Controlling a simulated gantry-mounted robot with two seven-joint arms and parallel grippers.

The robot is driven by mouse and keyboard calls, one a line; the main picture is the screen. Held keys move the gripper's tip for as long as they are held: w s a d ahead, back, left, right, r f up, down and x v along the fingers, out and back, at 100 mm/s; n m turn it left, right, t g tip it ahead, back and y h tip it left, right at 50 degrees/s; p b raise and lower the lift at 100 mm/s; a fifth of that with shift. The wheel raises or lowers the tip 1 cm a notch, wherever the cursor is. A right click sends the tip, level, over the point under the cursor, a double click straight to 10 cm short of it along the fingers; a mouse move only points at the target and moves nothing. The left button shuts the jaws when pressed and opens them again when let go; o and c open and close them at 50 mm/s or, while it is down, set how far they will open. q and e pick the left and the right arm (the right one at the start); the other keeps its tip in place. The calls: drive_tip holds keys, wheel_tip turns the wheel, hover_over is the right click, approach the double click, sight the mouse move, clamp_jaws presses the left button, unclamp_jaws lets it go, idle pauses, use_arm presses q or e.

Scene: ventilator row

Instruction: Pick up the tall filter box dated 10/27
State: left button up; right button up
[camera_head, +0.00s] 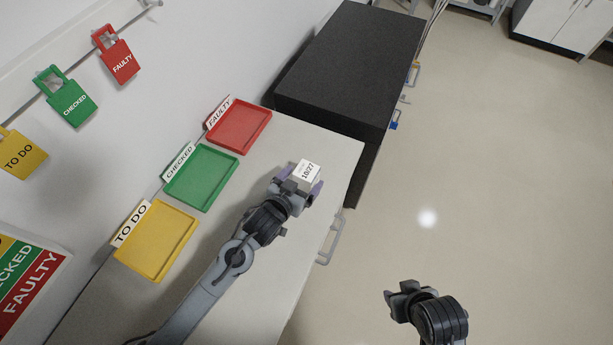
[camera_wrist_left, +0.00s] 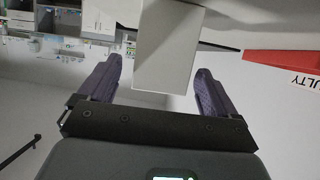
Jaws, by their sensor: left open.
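The white filter box (camera_head: 307,171), with 10/27 printed on its top, stands on the grey counter near its right edge. My left gripper (camera_head: 303,187) is at the box, its purple fingers open on either side of it. In the left wrist view the white box (camera_wrist_left: 167,50) sits between the two open fingers of the gripper (camera_wrist_left: 158,88), with gaps showing beside it. The box's lower part is hidden in the head view. My right gripper (camera_head: 395,298) is over the floor at the lower right, away from the counter; its fingers are too unclear to read.
Empty red (camera_head: 239,126), green (camera_head: 201,177) and yellow (camera_head: 156,240) trays line the wall side of the counter (camera_head: 235,250). A large black block (camera_head: 350,65) stands beyond. Tags hang on the wall at left. A handle (camera_head: 331,240) projects from the counter's right side.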

sight(309, 171)
use_arm(q)
drive_tip(key=shift+p+x, duration=0.45)
drive_tip(key=shift+x, duration=2.1)
drive_tip(key=shift+r, duration=0.1)
drive_tip(key=shift+c, duration=0.4)
drive_tip(key=c, duration=1)
